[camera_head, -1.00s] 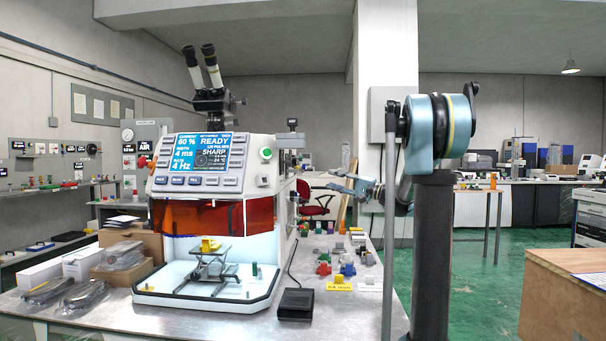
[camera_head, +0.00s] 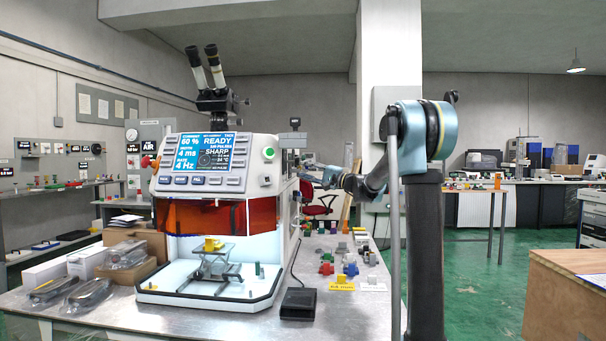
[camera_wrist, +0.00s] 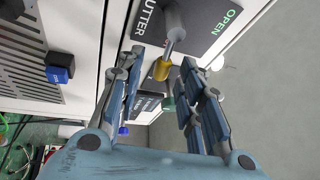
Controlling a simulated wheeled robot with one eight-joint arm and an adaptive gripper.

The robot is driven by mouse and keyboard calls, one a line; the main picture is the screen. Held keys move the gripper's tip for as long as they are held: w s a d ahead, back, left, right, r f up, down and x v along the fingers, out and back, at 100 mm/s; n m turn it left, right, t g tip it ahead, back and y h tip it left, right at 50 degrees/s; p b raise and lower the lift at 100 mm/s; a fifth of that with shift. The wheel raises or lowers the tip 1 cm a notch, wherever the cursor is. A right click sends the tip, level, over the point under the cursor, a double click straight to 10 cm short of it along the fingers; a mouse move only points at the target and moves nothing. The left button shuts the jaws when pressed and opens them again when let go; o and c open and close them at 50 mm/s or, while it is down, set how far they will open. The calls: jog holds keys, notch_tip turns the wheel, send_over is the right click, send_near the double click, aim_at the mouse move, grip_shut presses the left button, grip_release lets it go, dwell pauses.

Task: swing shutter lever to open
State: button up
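The shutter lever (camera_wrist: 175,34) shows in the wrist view as a grey metal rod with a yellow collar (camera_wrist: 162,69). It stands out from a dark plate (camera_wrist: 211,14) lettered "SHUTTER" and "OPEN" on the machine's side. My gripper (camera_wrist: 160,60) is open, with one finger on each side of the lever's collar; I cannot tell whether either finger touches it. In the head view my gripper (camera_head: 318,172) is at the right side of the white machine (camera_head: 262,180). The lever cannot be made out there.
A blue button (camera_wrist: 58,74) and a vent grille (camera_wrist: 20,45) lie left of my gripper. The machine stands on a metal table (camera_head: 345,315) with several small coloured parts and a black pedal (camera_head: 298,303). A wooden box (camera_head: 565,295) stands at the right.

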jog(key=shift+x, duration=0.8)
grip_shut()
jog(key=shift+s, duration=0.1)
jog(key=shift+r+n+y, duration=0.1)
jog(key=shift+n+y, duration=0.2)
jog(key=shift+n, duration=0.2)
jog(key=shift+s+a+r+n+g+y, duration=0.1)
jog(key=shift+s+r+n+g+y, duration=0.55)
jog(key=shift+n+g, duration=2.15)
jog(key=shift+s+d+r+n+g+y, duration=0.1)
jog(key=shift+s+r+n+g+y, duration=0.75)
jog(key=shift+n, duration=3.7)
jog(key=shift+s+a+r+n+g+y, duration=0.1)
jog(key=shift+s+r+n+g+y, duration=0.4)
jog(key=shift+n+g, duration=2.35)
jog(key=shift+s+f+n+t, duration=0.1)
jog(key=shift+s+n+t, duration=0.1)
jog(key=shift+n+t, duration=0.75)
